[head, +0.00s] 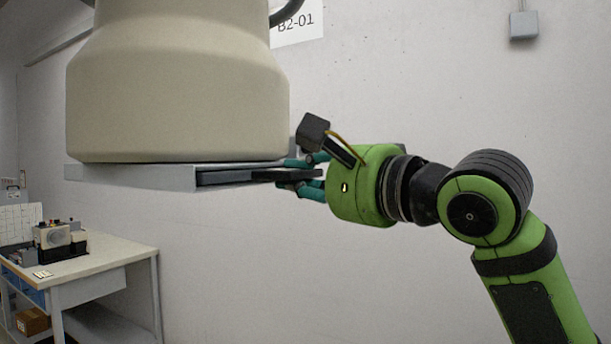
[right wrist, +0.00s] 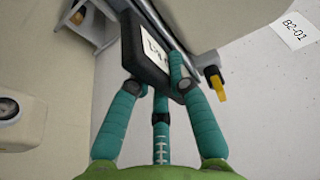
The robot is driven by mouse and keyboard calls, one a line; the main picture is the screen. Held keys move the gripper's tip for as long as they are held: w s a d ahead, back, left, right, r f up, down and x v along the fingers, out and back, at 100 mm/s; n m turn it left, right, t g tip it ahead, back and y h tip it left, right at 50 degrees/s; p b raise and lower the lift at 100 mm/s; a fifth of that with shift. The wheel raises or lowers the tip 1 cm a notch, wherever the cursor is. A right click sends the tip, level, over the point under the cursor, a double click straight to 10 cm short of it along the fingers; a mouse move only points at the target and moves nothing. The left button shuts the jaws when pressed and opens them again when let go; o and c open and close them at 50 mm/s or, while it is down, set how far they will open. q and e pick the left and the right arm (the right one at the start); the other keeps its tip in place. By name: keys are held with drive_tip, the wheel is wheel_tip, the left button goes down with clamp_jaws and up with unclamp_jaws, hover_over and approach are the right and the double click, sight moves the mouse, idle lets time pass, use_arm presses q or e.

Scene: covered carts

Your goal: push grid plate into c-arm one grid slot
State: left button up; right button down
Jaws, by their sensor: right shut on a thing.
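The c-arm one (head: 180,85) is a large beige housing that fills the upper left of the head view. The grid slot (head: 205,180) is a dark opening in the grey frame under it. The grid plate (head: 255,176) is a dark flat plate lying partly in this slot, its right end sticking out. My right gripper (head: 298,174) is shut on that outer end, with its teal fingers above and below it. In the right wrist view the plate (right wrist: 143,62) shows a white label between the fingers. The depth of the plate inside the slot is hidden. My left gripper is not in view.
A workbench (head: 105,254) with a small machine (head: 60,238) stands at the lower left. A white wall with a B2-01 sign (head: 297,25) is behind. A yellow-tipped part (right wrist: 217,84) is near the plate in the right wrist view. Space below the frame is clear.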

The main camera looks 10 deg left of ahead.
drive_tip(key=c, duration=1.2)
unclamp_jaws()
drive_tip(key=shift+r, duration=0.1)
drive_tip(key=shift+o, duration=0.6)
drive_tip(key=v, duration=1.2)
